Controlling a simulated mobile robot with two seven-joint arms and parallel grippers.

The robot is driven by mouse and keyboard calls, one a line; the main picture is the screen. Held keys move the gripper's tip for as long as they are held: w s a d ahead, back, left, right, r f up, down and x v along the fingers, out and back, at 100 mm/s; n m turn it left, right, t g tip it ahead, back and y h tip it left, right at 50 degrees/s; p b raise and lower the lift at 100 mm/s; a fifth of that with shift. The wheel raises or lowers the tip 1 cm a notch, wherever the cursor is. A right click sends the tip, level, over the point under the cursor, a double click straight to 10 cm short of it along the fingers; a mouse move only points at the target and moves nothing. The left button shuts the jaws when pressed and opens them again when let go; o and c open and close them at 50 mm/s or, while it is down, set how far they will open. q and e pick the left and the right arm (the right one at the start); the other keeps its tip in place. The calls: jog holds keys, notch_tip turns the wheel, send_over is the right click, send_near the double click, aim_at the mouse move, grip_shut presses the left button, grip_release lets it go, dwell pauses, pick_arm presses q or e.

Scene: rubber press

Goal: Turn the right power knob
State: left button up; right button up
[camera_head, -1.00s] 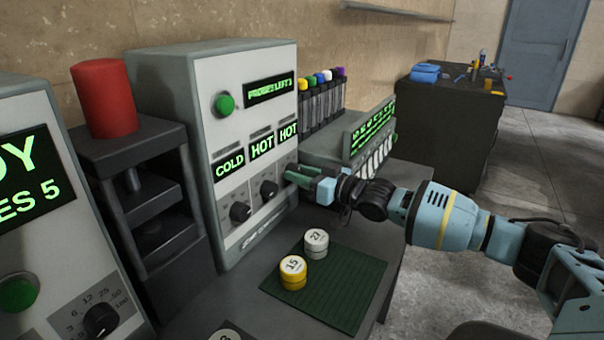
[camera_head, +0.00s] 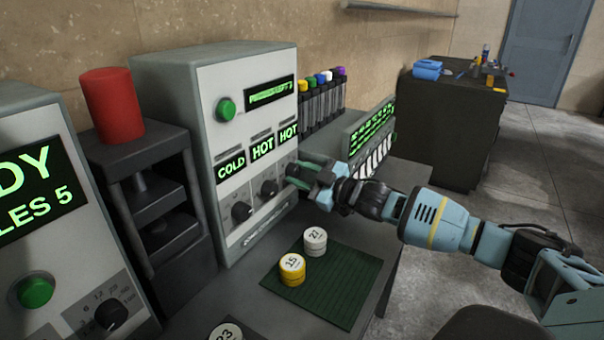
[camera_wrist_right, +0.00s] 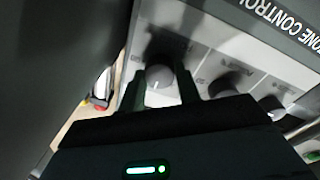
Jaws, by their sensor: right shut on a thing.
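The grey control box (camera_head: 216,140) has a row of three dark knobs under displays reading COLD, HOT and HOT. The right power knob (camera_wrist_right: 158,77) sits between the two fingers of my right gripper (camera_wrist_right: 160,92) in the right wrist view, with a light pointer mark on it. In the head view, my right gripper (camera_head: 297,176) is at the right end of the knob row, shut on that knob and hiding it. The middle knob (camera_head: 268,188) and left knob (camera_head: 241,212) are free beside it. My left gripper is not in view.
A green mat (camera_head: 325,283) with a yellow puck (camera_head: 292,270) and a white puck (camera_head: 315,241) lies below my right arm. A rack of colour-capped tubes (camera_head: 322,97) and a low device (camera_head: 368,139) stand right of the box. A press with a red cylinder (camera_head: 111,104) stands left.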

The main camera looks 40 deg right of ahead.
aim_at(297, 173)
dwell(0.5)
jog(key=o, duration=1)
jog(key=shift+c, duration=0.2)
jog(key=shift+v, duration=3.9)
